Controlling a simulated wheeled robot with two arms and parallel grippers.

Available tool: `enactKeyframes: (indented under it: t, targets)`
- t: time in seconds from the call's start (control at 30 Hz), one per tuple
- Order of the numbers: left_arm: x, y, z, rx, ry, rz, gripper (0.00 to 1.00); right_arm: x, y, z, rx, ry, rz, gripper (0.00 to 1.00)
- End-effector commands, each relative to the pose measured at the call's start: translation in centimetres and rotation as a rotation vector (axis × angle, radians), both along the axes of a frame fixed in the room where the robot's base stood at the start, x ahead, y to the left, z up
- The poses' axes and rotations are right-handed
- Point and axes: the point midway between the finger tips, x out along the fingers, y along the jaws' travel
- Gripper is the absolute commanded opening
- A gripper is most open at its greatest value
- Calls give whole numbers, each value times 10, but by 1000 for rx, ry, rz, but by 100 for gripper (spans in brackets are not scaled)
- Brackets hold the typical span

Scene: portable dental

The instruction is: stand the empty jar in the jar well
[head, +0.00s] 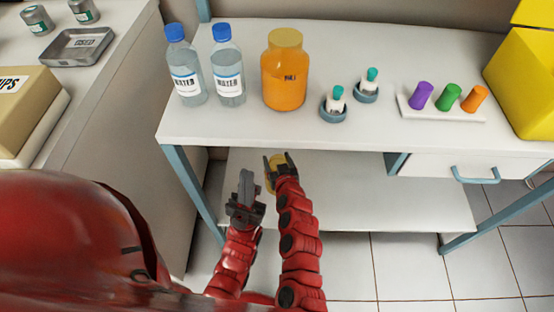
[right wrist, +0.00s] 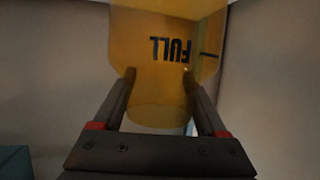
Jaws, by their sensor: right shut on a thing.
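My right gripper (head: 278,160) is shut on an amber see-through jar (right wrist: 160,85). The wrist view shows the jar between both fingers, with a FULL mark printed upside down in that picture and no clear contents. In the head view only a small yellowish part of it (head: 269,182) shows beside the right gripper, below the front edge of the upper tabletop. My left gripper (head: 246,185) is just left of it; whether its fingers are open is unclear. A larger orange jar (head: 285,85) with a yellow lid stands on the tabletop. I cannot make out a jar well.
Two water bottles (head: 187,75) stand left of the orange jar. Two small capped bottles sit in round blue holders (head: 333,111) to its right. A white rack (head: 440,113) holds purple, green and orange pieces. A lower shelf (head: 380,195) looks bare at right.

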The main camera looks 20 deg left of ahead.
Motion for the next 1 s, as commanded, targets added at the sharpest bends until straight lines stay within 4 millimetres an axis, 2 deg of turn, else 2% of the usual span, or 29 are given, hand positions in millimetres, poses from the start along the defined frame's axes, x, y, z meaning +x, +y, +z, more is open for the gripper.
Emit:
enactKeyframes:
  t: [1.0]
  targets:
    - [0, 0, 43, 0, 0, 0, 0, 0, 0, 47, 1, -1, 0, 10]
